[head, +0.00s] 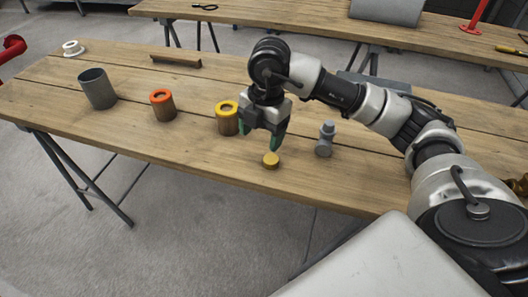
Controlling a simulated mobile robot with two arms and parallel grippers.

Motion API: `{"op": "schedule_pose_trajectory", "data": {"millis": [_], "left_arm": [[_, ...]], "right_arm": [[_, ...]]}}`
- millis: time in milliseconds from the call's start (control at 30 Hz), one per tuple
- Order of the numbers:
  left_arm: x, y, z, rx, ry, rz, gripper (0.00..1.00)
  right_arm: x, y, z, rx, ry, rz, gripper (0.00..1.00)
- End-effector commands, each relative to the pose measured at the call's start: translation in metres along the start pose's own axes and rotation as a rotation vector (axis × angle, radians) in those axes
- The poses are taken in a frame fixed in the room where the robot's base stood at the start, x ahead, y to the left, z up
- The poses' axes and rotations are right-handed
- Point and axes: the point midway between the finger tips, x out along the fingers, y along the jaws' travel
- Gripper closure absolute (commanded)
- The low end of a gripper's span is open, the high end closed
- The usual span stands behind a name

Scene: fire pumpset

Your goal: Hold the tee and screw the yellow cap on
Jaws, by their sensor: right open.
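The yellow cap (271,160) lies on the wooden table near its front edge. My right gripper (274,146) points down just above and behind the cap, its dark green fingers open and nothing held between them. From this angle I cannot tell whether a fingertip touches the cap. The grey tee (325,139) stands upright on the table to the right of the cap, under my right forearm and apart from the gripper. My left gripper does not show.
To the left stand a yellow-topped cup (228,124), an orange-topped cup (163,108) and a grey cylinder (97,92). A white ring (73,48) and a brown bar (176,60) lie farther back. Brass parts (518,186) sit at the right edge. The table's front left is clear.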

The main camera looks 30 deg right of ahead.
Motion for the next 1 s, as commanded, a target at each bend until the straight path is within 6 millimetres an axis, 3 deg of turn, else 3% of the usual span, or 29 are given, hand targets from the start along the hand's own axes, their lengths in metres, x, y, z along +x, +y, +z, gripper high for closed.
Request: {"op": "schedule_pose_trajectory", "data": {"millis": [133,467,800,1000], "left_arm": [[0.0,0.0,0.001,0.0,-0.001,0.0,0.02],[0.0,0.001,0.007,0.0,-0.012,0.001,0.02],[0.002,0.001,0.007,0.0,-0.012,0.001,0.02],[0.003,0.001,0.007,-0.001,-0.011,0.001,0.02]], "right_arm": [[-0.011,-0.007,0.021,0.08,-0.099,-0.041,0.29],[-0.01,-0.008,0.022,0.086,-0.106,-0.047,0.29],[0.036,-0.011,0.027,0.085,-0.104,-0.049,0.29],[0.045,-0.011,0.028,0.084,-0.104,-0.046,0.29]]}}
